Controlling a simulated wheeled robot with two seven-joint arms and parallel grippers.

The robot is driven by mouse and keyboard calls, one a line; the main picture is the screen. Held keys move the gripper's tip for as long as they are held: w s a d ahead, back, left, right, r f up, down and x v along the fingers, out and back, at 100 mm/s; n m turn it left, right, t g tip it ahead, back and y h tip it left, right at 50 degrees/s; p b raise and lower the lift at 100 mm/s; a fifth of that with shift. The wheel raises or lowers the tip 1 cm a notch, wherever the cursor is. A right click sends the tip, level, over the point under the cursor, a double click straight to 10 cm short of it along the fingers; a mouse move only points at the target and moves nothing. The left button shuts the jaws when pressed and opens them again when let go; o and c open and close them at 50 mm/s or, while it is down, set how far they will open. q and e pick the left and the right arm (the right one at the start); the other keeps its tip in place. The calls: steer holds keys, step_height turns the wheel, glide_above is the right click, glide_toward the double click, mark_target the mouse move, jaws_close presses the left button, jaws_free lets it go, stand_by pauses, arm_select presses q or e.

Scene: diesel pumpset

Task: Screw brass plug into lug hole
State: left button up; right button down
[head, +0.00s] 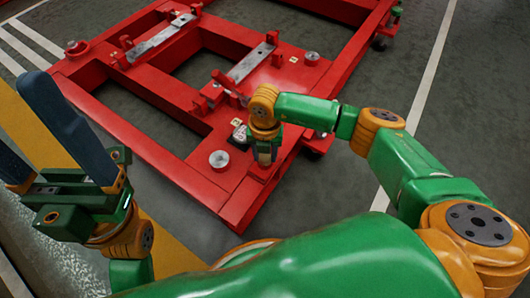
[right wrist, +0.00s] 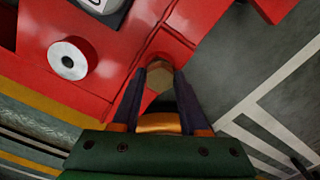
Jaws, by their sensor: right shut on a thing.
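My right gripper (head: 265,158) points down at the near corner of the red frame (head: 215,190). In the right wrist view its two dark fingers (right wrist: 160,76) are closed on a tan, faceted brass plug (right wrist: 160,79). The plug sits at a round red lug (right wrist: 168,45), whose rim shows just beyond the fingertips. The lug hole is hidden by the plug and fingers, so I cannot tell how deep the plug sits. My left gripper (head: 20,125) is open and empty at the left, its dark fingers spread apart, away from the frame.
A round metal-topped red post (head: 219,159) stands left of the right gripper; it also shows in the wrist view (right wrist: 68,60). A small grey-white part (head: 240,133) lies close by. Grey metal bars (head: 250,65) cross the frame. Grey floor is clear to the right.

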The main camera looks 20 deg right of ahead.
steer(key=m, duration=0.7)
steer(key=shift+s+a, duration=0.1)
steer(key=shift+s, duration=0.1)
steer(key=m, duration=0.3)
steer(key=shift+m, duration=0.3)
steer(key=m, duration=0.4)
steer(key=shift+m, duration=0.3)
steer(key=shift+r+m+p, duration=0.15)
steer(key=shift+m+p, duration=0.35)
steer(key=shift+p, duration=0.15)
steer(key=shift+m+p, duration=0.6)
steer(key=shift+m, duration=0.2)
steer(key=shift+f+m, duration=0.25)
steer(key=shift+m, duration=0.15)
steer(key=shift+c, duration=1.8)
jaws_free()
